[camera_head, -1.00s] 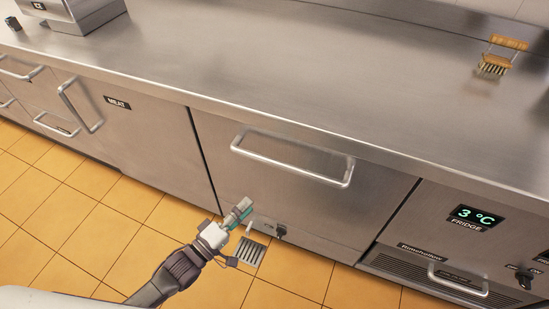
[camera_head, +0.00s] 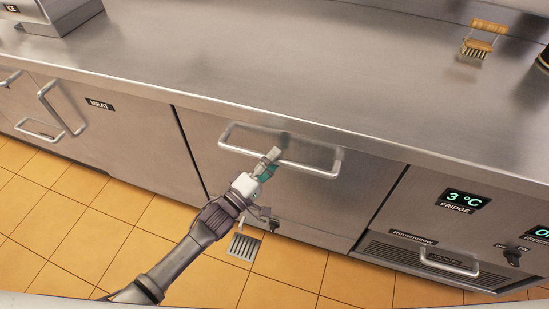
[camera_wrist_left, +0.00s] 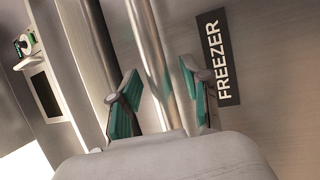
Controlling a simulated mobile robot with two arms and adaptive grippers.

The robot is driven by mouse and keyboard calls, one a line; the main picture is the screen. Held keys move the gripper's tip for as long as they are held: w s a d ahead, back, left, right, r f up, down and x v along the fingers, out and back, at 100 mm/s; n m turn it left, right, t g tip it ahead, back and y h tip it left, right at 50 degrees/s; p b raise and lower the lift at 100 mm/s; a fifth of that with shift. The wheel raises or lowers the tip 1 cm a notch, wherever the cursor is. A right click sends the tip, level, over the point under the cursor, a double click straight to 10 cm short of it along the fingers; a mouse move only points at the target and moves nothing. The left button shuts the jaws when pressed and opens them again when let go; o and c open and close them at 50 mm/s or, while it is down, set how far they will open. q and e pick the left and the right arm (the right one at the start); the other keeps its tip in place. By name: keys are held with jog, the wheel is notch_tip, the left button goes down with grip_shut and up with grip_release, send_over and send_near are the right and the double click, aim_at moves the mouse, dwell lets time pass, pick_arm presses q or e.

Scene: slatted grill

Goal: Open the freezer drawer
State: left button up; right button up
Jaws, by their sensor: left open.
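The freezer drawer (camera_head: 310,207) is a wide steel front below the counter, flush with its neighbours. Its horizontal bar handle (camera_head: 312,171) runs along the top. My left gripper (camera_head: 270,160) is at the left-middle part of this handle. In the left wrist view, the open fingers of the gripper (camera_wrist_left: 162,95) stand on either side of the bar handle (camera_wrist_left: 150,50), with teal pads facing it. A black FREEZER label (camera_wrist_left: 219,60) lies beside the right finger. In the head view the gripper covers part of the handle. My right gripper is not in view.
The steel counter (camera_head: 300,80) overhangs the drawer fronts, with a wooden-handled brush (camera_head: 481,42) on it. A fridge panel (camera_head: 465,201) is at the right, a MEAT-labelled front (camera_head: 130,135) at the left.

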pick_arm(q)
jog(key=shift+w+d, duration=0.15)
jog(key=shift+w, duration=0.05)
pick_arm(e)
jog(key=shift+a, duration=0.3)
pick_arm(q)
grip_shut()
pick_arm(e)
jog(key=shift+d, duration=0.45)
